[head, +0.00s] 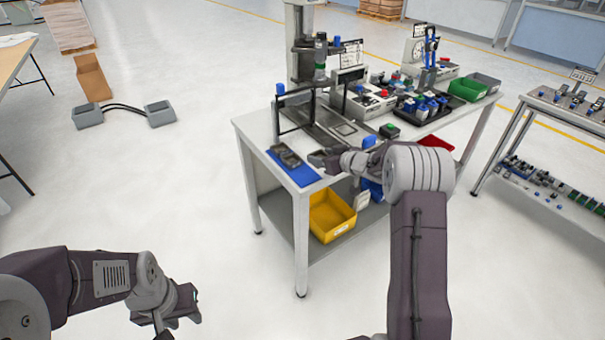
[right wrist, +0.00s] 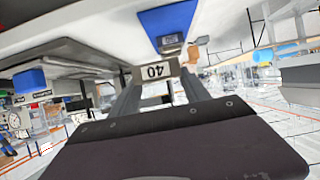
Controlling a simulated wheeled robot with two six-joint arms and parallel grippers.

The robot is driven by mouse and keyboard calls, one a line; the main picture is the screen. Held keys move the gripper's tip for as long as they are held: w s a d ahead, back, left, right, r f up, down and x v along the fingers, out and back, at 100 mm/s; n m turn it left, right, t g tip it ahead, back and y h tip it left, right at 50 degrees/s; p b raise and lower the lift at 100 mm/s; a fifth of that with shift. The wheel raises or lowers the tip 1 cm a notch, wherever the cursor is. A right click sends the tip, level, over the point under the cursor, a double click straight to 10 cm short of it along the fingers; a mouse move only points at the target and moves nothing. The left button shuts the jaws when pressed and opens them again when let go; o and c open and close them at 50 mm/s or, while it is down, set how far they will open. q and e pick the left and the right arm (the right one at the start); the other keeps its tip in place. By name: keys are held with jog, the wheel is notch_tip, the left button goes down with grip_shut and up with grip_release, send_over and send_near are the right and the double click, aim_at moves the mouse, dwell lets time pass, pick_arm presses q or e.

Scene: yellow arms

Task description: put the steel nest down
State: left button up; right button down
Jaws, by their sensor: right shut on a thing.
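A grey steel block marked "40", which I take for the steel nest (right wrist: 154,70), is between the fingertips of my right gripper (right wrist: 158,84) in the right wrist view. In the head view my right gripper (head: 326,158) is shut on it near the front left end of the workbench, just right of a blue mat (head: 305,177). I cannot tell whether the nest touches the bench top. A dark grey part (head: 285,155) lies on the mat. My left gripper (head: 184,304) is low over the floor, away from the bench; its finger opening is unclear.
The workbench (head: 252,127) carries a frame and press behind my right gripper, with fixtures, a green bin (head: 467,90) and a red bin (head: 436,143) further right. A yellow bin (head: 331,217) is on the lower shelf.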

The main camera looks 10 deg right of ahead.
send_over(307, 178)
notch_tip(307, 178, down, 3)
jog(key=shift+w+f+b, duration=0.1)
jog(key=shift+b, duration=0.35)
notch_tip(307, 178, down, 4)
jog(key=shift+b, duration=0.8)
jog(key=shift+f, duration=0.1)
jog(key=c, duration=0.5)
grip_release()
jog(key=shift+f, duration=0.1)
